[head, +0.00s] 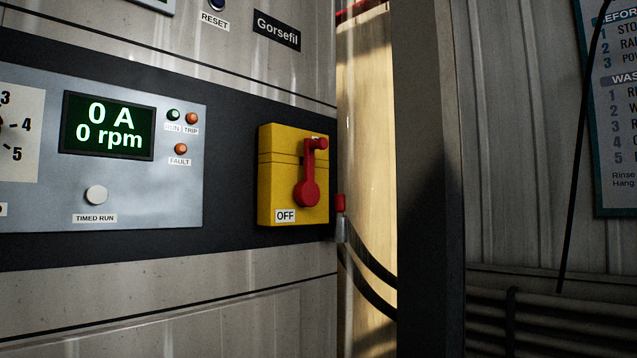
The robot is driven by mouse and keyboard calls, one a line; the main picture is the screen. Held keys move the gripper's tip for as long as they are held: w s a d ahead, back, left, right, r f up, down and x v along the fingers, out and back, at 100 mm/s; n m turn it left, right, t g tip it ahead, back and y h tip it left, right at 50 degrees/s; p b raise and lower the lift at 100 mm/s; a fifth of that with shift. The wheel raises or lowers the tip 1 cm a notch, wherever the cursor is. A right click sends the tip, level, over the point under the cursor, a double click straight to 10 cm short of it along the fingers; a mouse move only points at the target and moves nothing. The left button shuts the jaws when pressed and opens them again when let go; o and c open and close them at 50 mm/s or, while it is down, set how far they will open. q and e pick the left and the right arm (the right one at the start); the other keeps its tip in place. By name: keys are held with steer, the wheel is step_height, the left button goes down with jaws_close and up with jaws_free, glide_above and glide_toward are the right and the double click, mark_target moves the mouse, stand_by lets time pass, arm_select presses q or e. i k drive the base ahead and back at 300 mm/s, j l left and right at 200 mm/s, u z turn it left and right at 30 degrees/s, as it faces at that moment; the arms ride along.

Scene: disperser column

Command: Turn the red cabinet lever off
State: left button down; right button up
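The red lever (308,178) is mounted on the front of a yellow switch box (268,187) on the cabinet. Its round hub is low on the box and its arm points up, with a short knob at the top bent to the right. A white label reading OFF (285,216) sits at the lower left of the box. No other position label is readable on the box. Neither of my grippers is in the head view.
Left of the box, a grey panel (140,190) carries a display (108,126) reading 0 A and 0 rpm, indicator lamps and a TIMED RUN button (96,195). Right of the cabinet are black cables (368,262), a dark post (428,180) and a wall sign (614,120). The space before the lever looks clear.

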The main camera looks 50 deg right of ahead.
mark_target(307, 192)
steer(key=z, duration=1.55)
steer(key=l, duration=0.1)
